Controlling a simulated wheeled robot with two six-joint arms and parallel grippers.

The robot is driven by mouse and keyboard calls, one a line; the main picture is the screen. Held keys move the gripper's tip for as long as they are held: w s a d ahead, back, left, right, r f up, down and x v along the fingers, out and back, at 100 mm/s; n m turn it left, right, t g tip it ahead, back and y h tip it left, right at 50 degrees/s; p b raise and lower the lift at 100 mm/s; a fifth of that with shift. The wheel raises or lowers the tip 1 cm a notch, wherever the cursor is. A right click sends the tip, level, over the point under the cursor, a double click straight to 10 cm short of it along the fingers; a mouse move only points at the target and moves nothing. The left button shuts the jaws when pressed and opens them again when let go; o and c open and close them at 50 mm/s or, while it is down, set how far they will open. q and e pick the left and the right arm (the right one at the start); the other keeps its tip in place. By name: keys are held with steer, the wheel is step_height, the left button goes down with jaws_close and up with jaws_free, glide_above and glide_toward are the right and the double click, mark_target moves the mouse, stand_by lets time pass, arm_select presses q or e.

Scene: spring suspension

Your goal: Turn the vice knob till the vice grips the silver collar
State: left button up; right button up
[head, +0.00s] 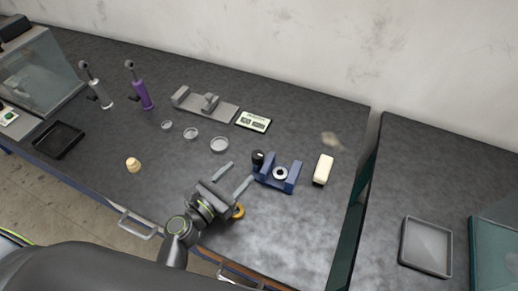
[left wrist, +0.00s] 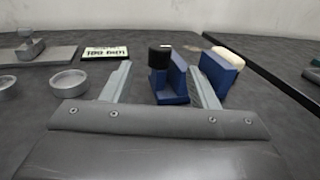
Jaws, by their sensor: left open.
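The blue vice (head: 291,184) stands on the dark bench right of centre in the head view. The silver collar (head: 280,173) sits between its jaws. The black vice knob (head: 257,158) is at the vice's left end. My left gripper (head: 236,176) is open and empty, just left of the vice, with its fingers pointing toward it. In the left wrist view, the black knob (left wrist: 160,57) and the blue vice (left wrist: 171,90) show between and beyond the open fingers (left wrist: 162,72). The collar cannot be made out there. My right gripper is not in view.
A cream block (head: 323,169) stands right of the vice. A label plate (head: 253,121), several silver dishes (head: 219,145) and a grey fixture (head: 207,104) lie behind. An orange ring (head: 238,211) is close beside my left gripper. The bench ends at a gap on the right.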

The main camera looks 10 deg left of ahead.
mark_target(254, 159)
arm_select(q)
steer(key=p+x, duration=0.1)
steer(key=x, duration=0.4)
steer(key=shift+w+d+r, duration=0.15)
steer(key=shift+w, duration=0.1)
steer(key=x, duration=0.3)
steer(key=shift+w, duration=0.2)
steer(key=shift+w+d, duration=0.2)
steer(key=shift+w, duration=0.15)
steer(key=c, duration=1)
steer(key=shift+o, duration=0.2)
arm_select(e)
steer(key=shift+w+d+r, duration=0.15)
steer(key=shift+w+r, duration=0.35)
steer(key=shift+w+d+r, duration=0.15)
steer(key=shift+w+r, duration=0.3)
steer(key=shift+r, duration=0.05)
